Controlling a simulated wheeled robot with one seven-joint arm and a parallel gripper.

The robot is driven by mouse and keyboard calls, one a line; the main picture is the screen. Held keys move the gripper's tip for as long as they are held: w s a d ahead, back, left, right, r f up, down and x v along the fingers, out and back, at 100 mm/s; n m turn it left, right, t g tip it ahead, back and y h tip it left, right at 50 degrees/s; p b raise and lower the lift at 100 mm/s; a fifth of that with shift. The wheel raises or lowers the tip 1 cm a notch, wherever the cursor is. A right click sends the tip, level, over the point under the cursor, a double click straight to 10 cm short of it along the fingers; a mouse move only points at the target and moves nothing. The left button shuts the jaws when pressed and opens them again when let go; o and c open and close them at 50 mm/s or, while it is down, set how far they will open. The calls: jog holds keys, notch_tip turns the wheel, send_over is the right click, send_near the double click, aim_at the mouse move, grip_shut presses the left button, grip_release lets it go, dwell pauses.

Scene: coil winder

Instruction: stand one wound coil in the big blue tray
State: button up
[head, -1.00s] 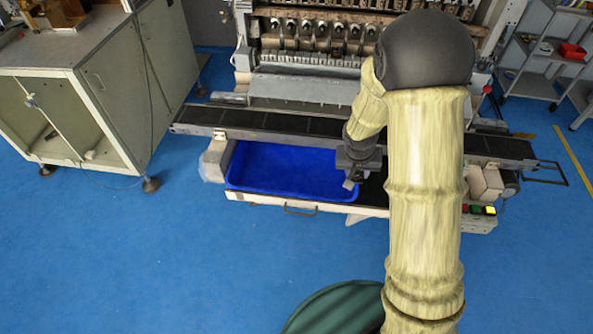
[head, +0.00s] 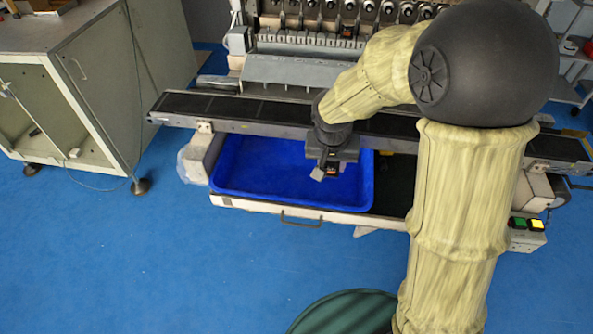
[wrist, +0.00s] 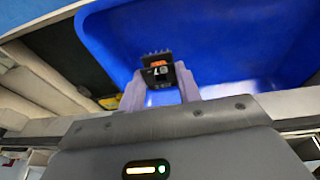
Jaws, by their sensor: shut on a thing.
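The big blue tray (head: 250,167) sits in the drawer-like shelf below the dark conveyor belt. Its floor looks empty where it shows; my arm hides part of the right side. My gripper (head: 324,173) is over the right half of the tray, fingers reaching down. In the wrist view my gripper (wrist: 160,82) is shut on a small dark coil (wrist: 158,66) with an orange part, a white marking and a row of pins at its top. The blue tray wall and floor (wrist: 225,40) fill the view behind it. The coil appears above the tray floor; the exact gap cannot be told.
The conveyor belt (head: 230,108) runs just behind the tray, with the winding machine (head: 300,72) beyond. A dark surface (head: 393,185) lies right of the tray. A grey cabinet (head: 100,90) stands left. Blue floor in front is mostly clear, with a dark green round thing (head: 345,312) near me.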

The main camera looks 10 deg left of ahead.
aim_at(330, 174)
jog(key=shift+f+b, duration=0.6)
jog(key=shift+f, duration=2.55)
jog(key=shift+f, duration=0.1)
jog(key=shift+f+b, duration=0.4)
jog(key=shift+f, duration=1.4)
jog(key=shift+f, duration=0.15)
jog(key=o, duration=1)
jog(key=shift+o, duration=0.2)
jog(key=shift+r, duration=0.25)
